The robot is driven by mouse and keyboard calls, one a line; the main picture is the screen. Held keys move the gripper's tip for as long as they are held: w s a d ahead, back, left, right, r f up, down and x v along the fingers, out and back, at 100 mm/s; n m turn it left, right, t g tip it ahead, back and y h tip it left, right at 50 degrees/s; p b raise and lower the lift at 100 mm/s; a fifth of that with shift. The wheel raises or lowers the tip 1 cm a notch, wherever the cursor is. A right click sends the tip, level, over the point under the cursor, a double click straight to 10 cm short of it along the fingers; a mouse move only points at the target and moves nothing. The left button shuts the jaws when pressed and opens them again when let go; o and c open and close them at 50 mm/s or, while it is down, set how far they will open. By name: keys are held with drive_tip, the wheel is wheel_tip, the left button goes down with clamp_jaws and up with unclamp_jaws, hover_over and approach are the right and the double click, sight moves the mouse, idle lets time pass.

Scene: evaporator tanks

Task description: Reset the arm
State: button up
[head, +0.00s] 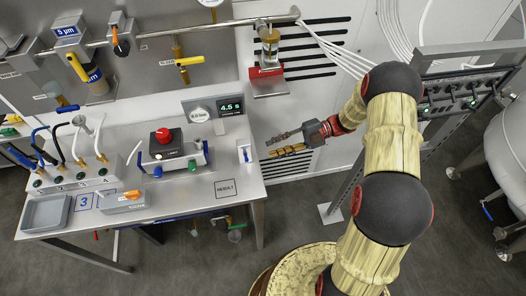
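My arm (390,150), with pale ringed links and black round joints, rises on the right side of the head view. It bends over at the top and reaches down to the left. My gripper (270,148) points left, past the right edge of the steel bench. Its two fingers, one grey and one yellowish, lie apart with a gap between them, and nothing shows in the gap. It looks clear of the bench, in front of the white cabinet with black vent slots (308,50).
The steel bench (180,205) holds a box with a red knob (163,135), a display reading 4.5 (231,107), a grey tray (46,212) and several hoses. A pipe with valves runs above. A control panel (465,92) stands right, beside a steel tank (508,150).

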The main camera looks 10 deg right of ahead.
drive_tip(key=shift+d+r, duration=0.1)
drive_tip(key=shift+d, duration=0.5)
